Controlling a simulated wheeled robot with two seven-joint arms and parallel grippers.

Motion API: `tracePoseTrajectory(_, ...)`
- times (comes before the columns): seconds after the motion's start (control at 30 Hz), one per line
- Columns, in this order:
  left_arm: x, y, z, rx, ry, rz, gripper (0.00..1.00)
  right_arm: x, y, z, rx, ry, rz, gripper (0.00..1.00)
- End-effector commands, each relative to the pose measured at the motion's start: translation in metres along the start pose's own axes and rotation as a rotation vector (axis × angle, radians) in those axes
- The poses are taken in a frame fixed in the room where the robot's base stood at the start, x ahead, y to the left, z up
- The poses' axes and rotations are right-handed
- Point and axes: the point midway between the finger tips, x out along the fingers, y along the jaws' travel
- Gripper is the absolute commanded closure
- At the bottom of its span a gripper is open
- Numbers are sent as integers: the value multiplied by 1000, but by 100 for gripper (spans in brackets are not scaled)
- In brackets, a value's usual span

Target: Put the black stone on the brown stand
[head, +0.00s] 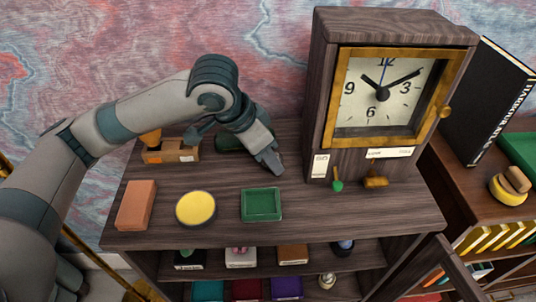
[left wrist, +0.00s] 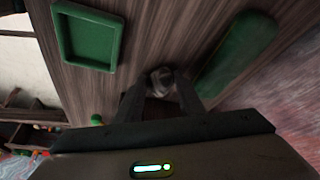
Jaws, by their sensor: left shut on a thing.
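My left gripper (head: 268,163) points down over the desk top, behind the green tray and left of the clock. In the left wrist view its fingers (left wrist: 160,92) are closed around a small grey rounded thing (left wrist: 162,78). The head view hides this thing behind the fingers, and I cannot tell whether it is the black stone. A small brown stand (head: 292,254), with nothing visible on it, sits on the shelf under the desk top. A dark rounded thing (head: 343,245) lies to its right on that shelf. My right gripper is not in view.
The green tray (head: 262,204), a yellow round tin (head: 195,208) and an orange-brown block (head: 136,205) stand on the top. A green cylinder (head: 231,142) lies behind my gripper. The tall clock (head: 332,70) stands at right. The shelf also holds a black stand (head: 188,263) and white stand (head: 240,261).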

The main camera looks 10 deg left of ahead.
Motion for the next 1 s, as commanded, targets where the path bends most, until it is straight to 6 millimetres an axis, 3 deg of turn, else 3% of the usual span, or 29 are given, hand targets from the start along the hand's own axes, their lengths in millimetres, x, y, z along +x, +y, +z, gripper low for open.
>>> tracePoseTrajectory(0.4, 4, 0, 2, 0, 1, 0, 89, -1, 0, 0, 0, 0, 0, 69)
tracePoseTrajectory(0.43, 5, 0, 2, 0, 0, 0, 63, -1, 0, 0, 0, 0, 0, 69)
tracePoseTrajectory(0.5, 5, 0, 2, 0, 1, 0, 46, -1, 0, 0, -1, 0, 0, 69)
tracePoseTrajectory(1.0, -4, 0, 0, 1, 2, -1, 46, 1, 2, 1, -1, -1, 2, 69)
